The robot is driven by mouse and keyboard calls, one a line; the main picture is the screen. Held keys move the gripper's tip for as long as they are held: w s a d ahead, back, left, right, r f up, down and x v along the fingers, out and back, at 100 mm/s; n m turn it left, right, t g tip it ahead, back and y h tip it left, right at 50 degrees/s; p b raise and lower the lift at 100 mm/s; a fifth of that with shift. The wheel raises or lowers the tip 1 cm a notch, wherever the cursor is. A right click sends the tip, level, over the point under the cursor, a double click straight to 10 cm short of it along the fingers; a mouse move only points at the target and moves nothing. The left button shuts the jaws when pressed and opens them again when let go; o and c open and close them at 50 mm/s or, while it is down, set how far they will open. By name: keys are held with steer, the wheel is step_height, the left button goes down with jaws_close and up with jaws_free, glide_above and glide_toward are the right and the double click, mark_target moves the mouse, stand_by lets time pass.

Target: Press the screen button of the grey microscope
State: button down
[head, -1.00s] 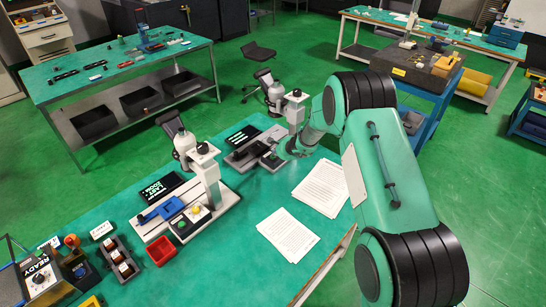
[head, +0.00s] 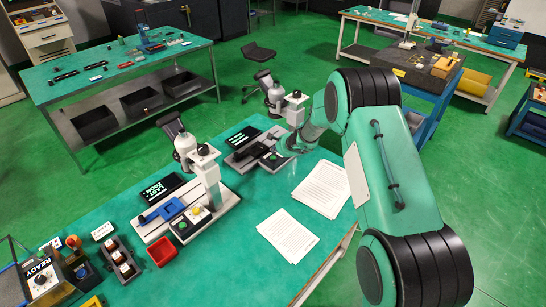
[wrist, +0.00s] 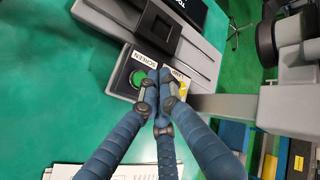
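The green screen button (wrist: 137,77) sits beside a white label reading SCREEN. A second label, LAMP, lies just right of it. My gripper (wrist: 160,75) has its fingers together and empty. Their tips appear just right of the green button, over the labels. I cannot tell whether they touch the panel. In the head view my gripper (head: 280,151) is over the base's front right corner.
A second, whiter microscope (head: 205,172) stands nearer on the same bench. Paper sheets (head: 323,188) lie right of the bases. A dark display (head: 244,136) lies behind the grey base. A red box (head: 161,252) stands at the near left.

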steer(key=shift+r+p, duration=1)
steer(key=shift+r, duration=1.15)
steer(key=s+a+r+n+y, duration=0.15)
steer(key=s+r, duration=0.25)
steer(key=r, duration=0.6)
steer(key=s+r+n, duration=0.2)
steer(key=s+r, duration=0.2)
steer(key=r, duration=0.5)
steer(key=s+r+n+g, duration=0.1)
steer(key=s+r+n, duration=0.3)
steer(key=s+r, duration=0.9)
steer(key=s+d+r+n+g+h, duration=0.1)
steer(key=s+d+r+n, duration=0.15)
steer(key=s, duration=0.85)
steer(key=s+d+r+n+h, duration=0.1)
steer(key=s+d+r, duration=0.2)
steer(key=s, duration=0.8)
steer(key=s+d+h, duration=0.1)
steer(key=s+d, duration=0.2)
steer(key=s, duration=0.4)
steer(key=s+d+f+n+h, duration=0.1)
steer(key=s+d, duration=0.3)
steer(key=s, duration=0.3)
steer(key=s+d+f+h, duration=0.1)
steer(key=s+d+h, duration=0.1)
steer(key=s+d, duration=0.2)
steer(key=s, duration=0.3)
steer(key=shift+d+g+b, duration=0.2)
steer(key=shift+g+b, duration=0.1)
steer(key=shift+b, duration=0.05)
